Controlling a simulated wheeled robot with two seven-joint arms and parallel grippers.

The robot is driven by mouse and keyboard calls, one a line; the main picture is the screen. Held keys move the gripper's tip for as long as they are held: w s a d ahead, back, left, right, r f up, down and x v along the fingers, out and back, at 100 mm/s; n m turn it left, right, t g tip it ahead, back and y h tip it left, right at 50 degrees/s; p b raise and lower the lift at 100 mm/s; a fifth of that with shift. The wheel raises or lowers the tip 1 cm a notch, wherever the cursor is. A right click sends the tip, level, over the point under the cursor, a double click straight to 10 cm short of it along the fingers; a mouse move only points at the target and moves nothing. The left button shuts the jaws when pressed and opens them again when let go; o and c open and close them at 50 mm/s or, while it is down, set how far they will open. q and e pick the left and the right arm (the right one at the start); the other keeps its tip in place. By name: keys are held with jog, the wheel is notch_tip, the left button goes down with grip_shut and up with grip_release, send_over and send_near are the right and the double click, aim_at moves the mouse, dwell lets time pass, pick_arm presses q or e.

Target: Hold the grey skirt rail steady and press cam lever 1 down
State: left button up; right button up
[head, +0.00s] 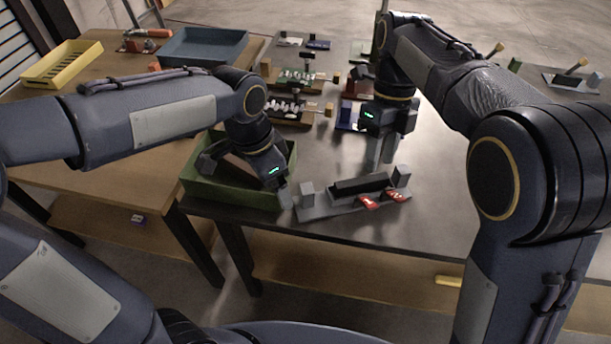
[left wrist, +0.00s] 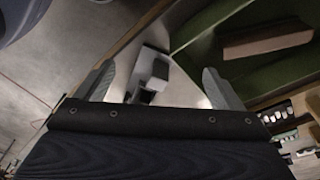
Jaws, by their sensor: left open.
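A low grey rail (head: 318,212) with upright end blocks and a black bar (head: 360,184) lies near the front edge of the dark table. Two red levers stick out on its front side; the left one, cam lever 1 (head: 368,201), seems marked "1", beside the other red lever (head: 397,196). My left gripper (head: 246,181) is open over the green tray, one finger close to the rail's left end. In the left wrist view its fingers (left wrist: 163,85) are wide apart, a grey and black part beyond them. My right gripper (head: 381,150) points down just behind the rail; its finger gap is unclear.
The green tray (head: 190,186) holds a brown block (left wrist: 266,42). Fixtures with small parts (head: 297,108) stand farther back. A yellow tray (head: 62,64) and a blue tray (head: 204,46) are at back left. Table right of the rail looks clear.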

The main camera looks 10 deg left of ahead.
aim_at(305, 192)
pick_arm(q)
jog(key=w+d+f+m, duration=0.1)
jog(key=w+d+m+y, duration=0.1)
jog(key=d, duration=0.1)
jog(key=w+d+f+m, duration=0.1)
jog(key=d, duration=0.1)
jog(key=shift+w+f+g, duration=0.1)
jog(key=shift+f+g, duration=0.25)
jog(key=shift+g, duration=0.05)
jog(key=shift+w+d+f+m+y, duration=0.25)
jog(key=shift+d+f+m+y, duration=0.05)
jog(key=shift+d+f, duration=0.15)
notch_tip(305, 192, down, 8)
jog(key=shift+r, duration=0.25)
